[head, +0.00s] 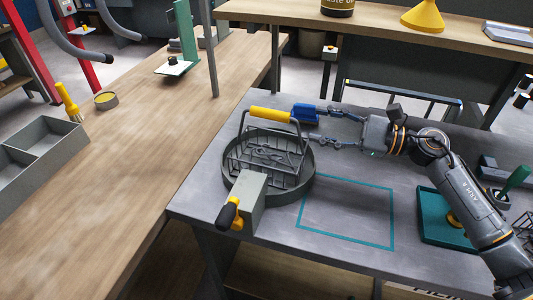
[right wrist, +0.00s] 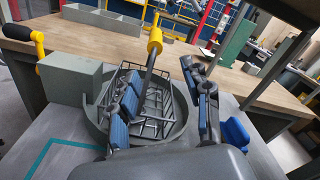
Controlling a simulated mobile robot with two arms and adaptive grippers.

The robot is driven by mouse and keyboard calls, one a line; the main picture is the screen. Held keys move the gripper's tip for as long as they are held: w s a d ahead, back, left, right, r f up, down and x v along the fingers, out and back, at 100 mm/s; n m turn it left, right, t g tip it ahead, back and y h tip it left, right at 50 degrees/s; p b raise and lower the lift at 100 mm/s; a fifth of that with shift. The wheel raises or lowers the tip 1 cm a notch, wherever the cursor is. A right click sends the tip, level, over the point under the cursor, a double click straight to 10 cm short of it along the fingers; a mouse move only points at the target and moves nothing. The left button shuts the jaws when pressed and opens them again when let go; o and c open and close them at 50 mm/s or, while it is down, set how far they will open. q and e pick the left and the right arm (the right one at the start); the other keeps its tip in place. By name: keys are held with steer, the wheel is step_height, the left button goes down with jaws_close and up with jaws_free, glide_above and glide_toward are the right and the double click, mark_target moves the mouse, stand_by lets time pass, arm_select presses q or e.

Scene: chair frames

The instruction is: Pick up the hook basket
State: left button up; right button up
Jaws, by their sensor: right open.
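The hook basket (head: 265,155) is a grey wire basket with a yellow grip (head: 270,114) on its raised handle. It stands in a round grey tray (head: 305,190) on the grey bench, with some small metal pieces inside it. My right gripper (head: 306,127) is open and comes in from the right, by the basket's right side and near the handle. In the right wrist view its two blue-padded fingers stand apart, with the basket (right wrist: 155,100) and its yellow grip (right wrist: 155,40) showing beyond and between them. Contact cannot be told. My left gripper is out of view.
A grey box with a yellow-and-black knob (head: 248,190) stands at the tray's front edge. A saturated blue object (right wrist: 235,134) lies by the right finger. A teal outline (head: 345,212) marks clear bench. A wooden bench (head: 150,120) adjoins at left, with a grey bin (head: 40,145).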

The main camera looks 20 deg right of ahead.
mark_target(274, 111)
steer(key=x, duration=0.2)
steer(key=p+x, duration=0.1)
steer(key=x, duration=0.1)
steer(key=p+x, duration=0.1)
steer(key=x, duration=0.1)
steer(key=shift+a+r, duration=0.3)
steer(key=shift+a, duration=0.35)
steer(key=shift+w+a+r+p, duration=0.2)
steer(key=shift+a+p, duration=0.2)
steer(key=shift+p, duration=0.15)
steer(key=shift+w+a+r+p, duration=0.2)
steer(key=shift+w+a+p, duration=0.05)
steer(key=shift+a+p, duration=0.25)
steer(key=shift+f+p+x, duration=0.25)
steer(key=shift+p+x, duration=0.25)
steer(key=shift+x, duration=0.65)
steer(key=shift+w+a, duration=0.15)
steer(key=shift+a, duration=0.1)
steer(key=shift+f, duration=0.15)
steer(key=shift+c, duration=0.2)
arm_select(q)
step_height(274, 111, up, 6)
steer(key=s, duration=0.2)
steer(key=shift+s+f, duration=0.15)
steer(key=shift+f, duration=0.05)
arm_select(e)
jaws_close()
